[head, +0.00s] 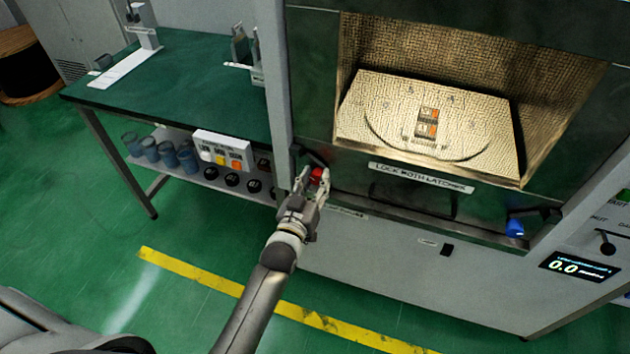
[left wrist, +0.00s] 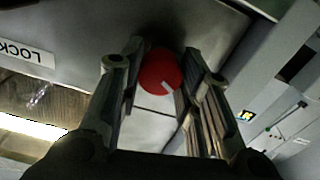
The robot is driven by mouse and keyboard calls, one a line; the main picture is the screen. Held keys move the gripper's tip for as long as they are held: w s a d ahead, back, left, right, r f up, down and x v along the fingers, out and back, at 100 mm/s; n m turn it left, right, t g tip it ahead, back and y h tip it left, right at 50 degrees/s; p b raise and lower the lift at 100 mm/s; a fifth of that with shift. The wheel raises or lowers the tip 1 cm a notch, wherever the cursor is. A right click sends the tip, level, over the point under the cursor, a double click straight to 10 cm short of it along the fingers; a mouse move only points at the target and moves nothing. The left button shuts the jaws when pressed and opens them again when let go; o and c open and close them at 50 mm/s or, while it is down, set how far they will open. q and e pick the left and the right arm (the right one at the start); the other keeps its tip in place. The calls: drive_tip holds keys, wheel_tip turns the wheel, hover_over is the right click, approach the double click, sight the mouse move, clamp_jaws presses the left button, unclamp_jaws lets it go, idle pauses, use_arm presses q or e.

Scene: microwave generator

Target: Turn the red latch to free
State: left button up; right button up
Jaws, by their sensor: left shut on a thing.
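The red latch (head: 318,174) is a small round knob at the lower left of the microwave chamber's front. In the left wrist view the red latch (left wrist: 160,74) shows a white mark pointing to the lower right. My left gripper (head: 312,180) is at the knob, with a finger on either side, shut on it. The fingers of my left gripper also show in the left wrist view (left wrist: 158,80). A blue latch (head: 515,228) is at the lower right of the chamber front. My right gripper is not in view.
The lit chamber holds a pale plate (head: 365,95) with small blocks on it. A label (head: 420,178) reads "LOCK BOTH LATCHES". A green workbench (head: 190,75) stands at the left, with blue cups (head: 168,152) on its lower shelf. The floor in front is clear.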

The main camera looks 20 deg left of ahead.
use_arm(q)
drive_tip(key=shift+n, duration=0.3)
drive_tip(key=n+p, duration=0.1)
drive_tip(key=n, duration=0.7)
drive_tip(key=shift+p, duration=0.4)
drive_tip(key=n, duration=0.4)
drive_tip(key=shift+f+n, duration=0.1)
drive_tip(key=shift+n, duration=0.2)
drive_tip(key=n+b, duration=0.1)
drive_tip(key=n, duration=0.3)
drive_tip(key=shift+n, duration=0.3)
drive_tip(key=o, duration=1)
drive_tip(key=shift+o, duration=0.2)
